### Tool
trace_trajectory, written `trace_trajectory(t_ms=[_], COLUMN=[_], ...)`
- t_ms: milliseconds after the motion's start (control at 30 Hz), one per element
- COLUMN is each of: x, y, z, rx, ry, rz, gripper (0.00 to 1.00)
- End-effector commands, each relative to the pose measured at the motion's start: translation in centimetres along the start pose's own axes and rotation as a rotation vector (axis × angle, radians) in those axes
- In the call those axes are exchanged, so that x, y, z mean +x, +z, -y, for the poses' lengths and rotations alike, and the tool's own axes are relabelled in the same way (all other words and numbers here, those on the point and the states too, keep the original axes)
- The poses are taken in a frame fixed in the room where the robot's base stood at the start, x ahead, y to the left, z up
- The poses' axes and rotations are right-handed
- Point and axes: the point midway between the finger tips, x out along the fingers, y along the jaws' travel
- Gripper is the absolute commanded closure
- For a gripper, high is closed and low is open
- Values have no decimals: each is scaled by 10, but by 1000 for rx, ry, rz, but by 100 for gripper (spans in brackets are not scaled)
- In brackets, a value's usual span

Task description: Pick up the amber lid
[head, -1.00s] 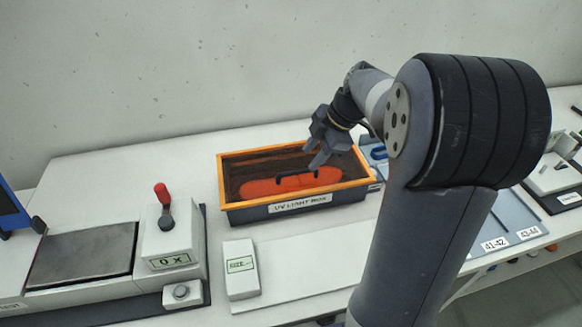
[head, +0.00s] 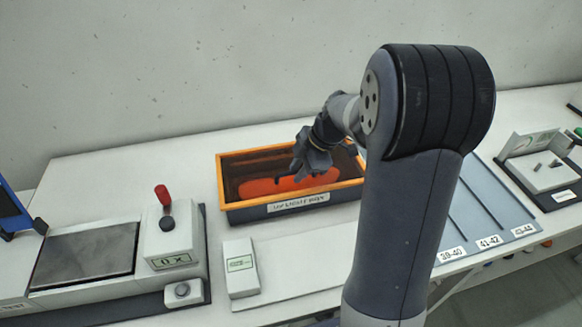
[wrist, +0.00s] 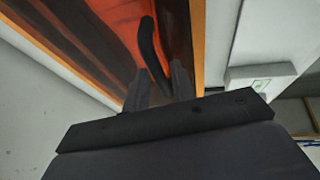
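The amber lid (head: 345,185) is an orange-rimmed, see-through panel on the dark box labelled UV LIGHT BOX (head: 245,214). An orange sole shape (head: 258,188) shows through it. The lid's dark bar handle (wrist: 148,45) runs between my gripper's fingers in the wrist view. My gripper (head: 298,174) is low over the middle of the lid in the head view and hides most of the handle. In the wrist view my gripper (wrist: 158,88) has its two fingers apart, one on each side of the handle; contact cannot be made out.
A small white size display (head: 240,268) stands in front of the box. A press with a red-knobbed lever (head: 163,195) is at the left. A blue-grey sorting tray (head: 485,205) with size labels and a white device (head: 540,170) are at the right. The wall is behind.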

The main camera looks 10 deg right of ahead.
Motion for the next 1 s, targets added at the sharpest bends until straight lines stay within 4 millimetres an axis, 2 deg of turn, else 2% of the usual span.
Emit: trace_trajectory(t_ms=[33,300,1000], x=[0,0,0], y=[0,0,0], z=[0,0,0], rx=[0,0,0], ry=[0,0,0], rz=[0,0,0], gripper=[80,100,100])
